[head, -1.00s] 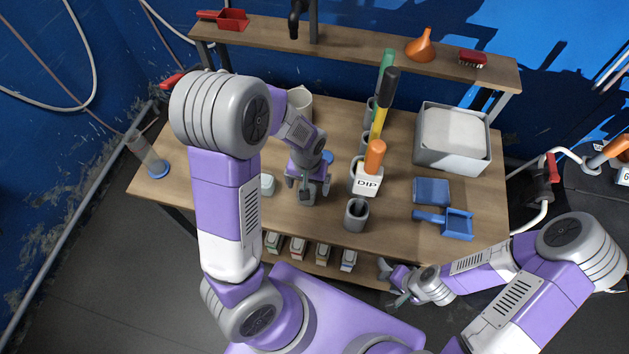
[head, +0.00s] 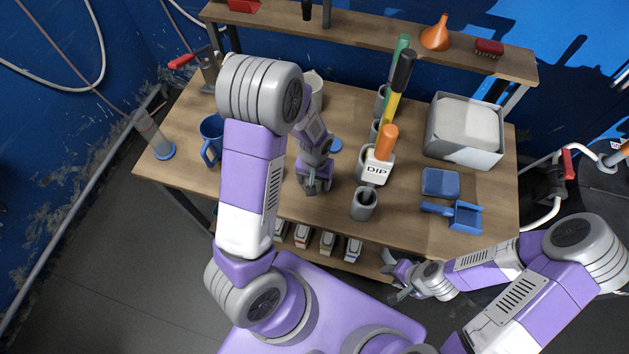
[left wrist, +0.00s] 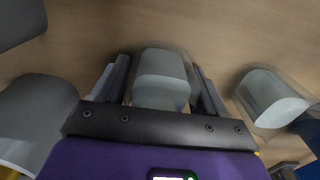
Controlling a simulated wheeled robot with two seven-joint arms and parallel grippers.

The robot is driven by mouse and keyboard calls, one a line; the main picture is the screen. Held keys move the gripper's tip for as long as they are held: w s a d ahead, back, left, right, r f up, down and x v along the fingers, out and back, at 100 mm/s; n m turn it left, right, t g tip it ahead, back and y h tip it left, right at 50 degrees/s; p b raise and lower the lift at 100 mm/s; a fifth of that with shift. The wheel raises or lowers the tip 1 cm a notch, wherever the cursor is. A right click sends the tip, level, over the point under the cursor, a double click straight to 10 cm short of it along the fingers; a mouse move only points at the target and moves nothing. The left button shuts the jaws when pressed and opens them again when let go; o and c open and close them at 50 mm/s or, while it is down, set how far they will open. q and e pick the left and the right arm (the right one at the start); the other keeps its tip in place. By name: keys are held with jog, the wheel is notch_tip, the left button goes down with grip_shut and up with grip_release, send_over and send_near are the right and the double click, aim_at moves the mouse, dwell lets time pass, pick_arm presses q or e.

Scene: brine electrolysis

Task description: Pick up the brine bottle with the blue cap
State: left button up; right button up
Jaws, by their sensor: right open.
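No bottle with a blue cap can be clearly made out. A blue round piece (head: 335,144) shows on the table just behind my left gripper (head: 316,186), partly hidden by the arm; I cannot tell whether it is a cap. In the left wrist view, a translucent vessel with pale contents (left wrist: 161,80) sits between the spread fingers of my left gripper (left wrist: 165,92). Its outline is blurred and no firm grip shows. A second translucent vessel (left wrist: 268,97) lies to the right, beside a dark blue edge. My right gripper (head: 400,286) is open and empty by the table's front edge.
A blue mug (head: 212,139) and a clear cylinder with a blue base (head: 156,139) stand at left. Grey holders with tools, a DIP-labelled container (head: 376,168), a grey bin (head: 464,147) and a blue scoop (head: 463,215) stand at right. Several small containers line the lower shelf.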

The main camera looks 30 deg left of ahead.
pick_arm(q)
jog(key=c, duration=0.8)
jog(key=shift+o, duration=0.2)
jog(key=shift+r, duration=0.1)
